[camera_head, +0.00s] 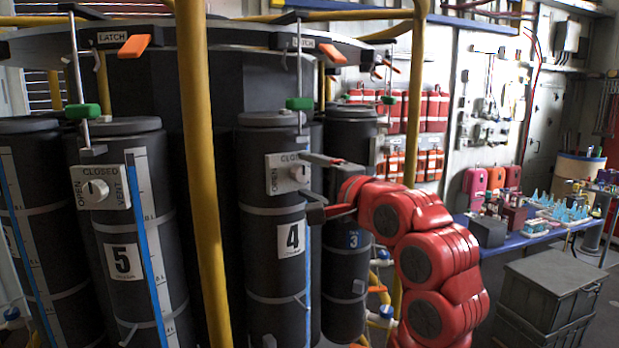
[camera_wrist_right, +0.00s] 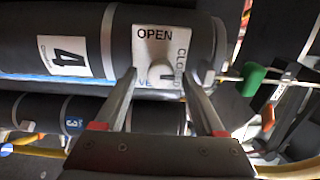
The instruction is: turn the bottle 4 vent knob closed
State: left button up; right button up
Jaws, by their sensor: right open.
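Bottle 4 (camera_head: 270,228) is a dark upright cylinder with a white "4" label. Near its top is a pale vent plate (camera_head: 277,181) marked OPEN and CLOSED. The vent knob is small and partly hidden by my gripper in the head view. In the right wrist view the vent knob (camera_wrist_right: 160,72) shows between the fingertips on the plate (camera_wrist_right: 147,42); its setting is hard to tell. My right gripper (camera_head: 309,183) is open in front of the plate, one finger above the other. In the wrist view its fingertips (camera_wrist_right: 159,74) straddle the knob with gaps visible. My left gripper is not in view.
Bottle 5 (camera_head: 122,262) with its own knob (camera_head: 95,190) stands left. Bottle 3 (camera_head: 346,270) stands behind and right. A yellow post (camera_head: 203,150) rises between bottles 5 and 4. Green-handled rods (camera_head: 299,104) hang above. A grey crate (camera_head: 552,290) stands lower right.

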jog(key=b+v, duration=0.7)
jog(key=v, duration=1)
jog(key=shift+s+b, duration=0.2)
jog(key=shift+b, duration=0.1)
jog(key=shift+d, duration=0.1)
